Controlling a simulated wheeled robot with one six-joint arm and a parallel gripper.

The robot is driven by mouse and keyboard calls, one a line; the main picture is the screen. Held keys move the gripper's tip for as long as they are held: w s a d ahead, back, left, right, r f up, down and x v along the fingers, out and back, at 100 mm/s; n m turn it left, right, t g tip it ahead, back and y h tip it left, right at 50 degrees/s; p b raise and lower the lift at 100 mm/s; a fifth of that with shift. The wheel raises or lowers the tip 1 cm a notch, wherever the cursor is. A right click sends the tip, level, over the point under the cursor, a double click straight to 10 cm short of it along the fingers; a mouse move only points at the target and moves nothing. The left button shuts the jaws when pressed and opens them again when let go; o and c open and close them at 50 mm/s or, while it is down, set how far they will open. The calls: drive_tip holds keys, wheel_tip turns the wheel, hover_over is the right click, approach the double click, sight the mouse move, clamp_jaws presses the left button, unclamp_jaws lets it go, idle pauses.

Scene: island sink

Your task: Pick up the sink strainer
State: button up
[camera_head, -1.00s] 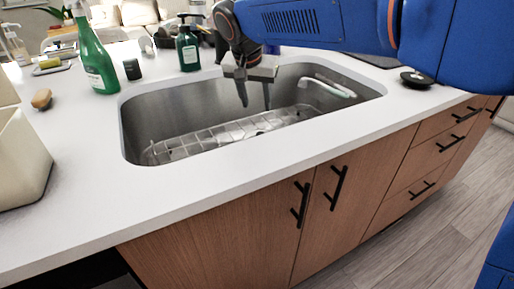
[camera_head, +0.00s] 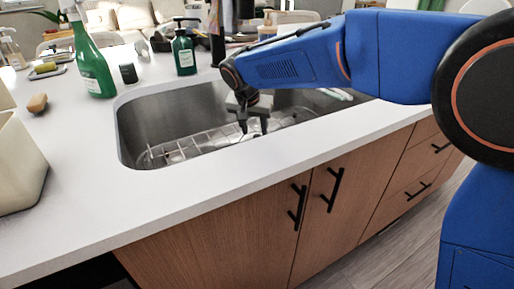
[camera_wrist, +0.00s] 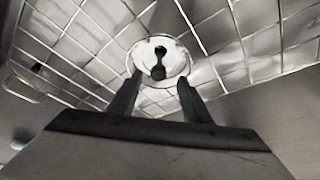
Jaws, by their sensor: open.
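The sink strainer (camera_wrist: 172,62) is a round, light disc with a dark knob at its middle. It lies under the wire grid at the sink's bottom, or level with it; I cannot tell which. My gripper (camera_wrist: 160,82) is open, with one finger on each side of the strainer's near part in the wrist view. I cannot tell whether the fingers touch it. In the head view, my gripper (camera_head: 253,130) reaches down into the steel sink (camera_head: 165,115). The strainer is not clearly visible there, around the fingers.
The wire grid (camera_head: 190,146) covers the sink floor around the fingers. The white counter rim (camera_head: 230,167) runs along the near side. A green spray bottle (camera_head: 92,62), a dark soap bottle (camera_head: 184,52) and a brown sponge or brush (camera_head: 37,103) stand or lie on the left counter.

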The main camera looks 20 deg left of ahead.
sight(257, 136)
drive_tip(key=x, duration=0.5)
drive_tip(key=shift+w+d, duration=0.15)
clamp_jaws()
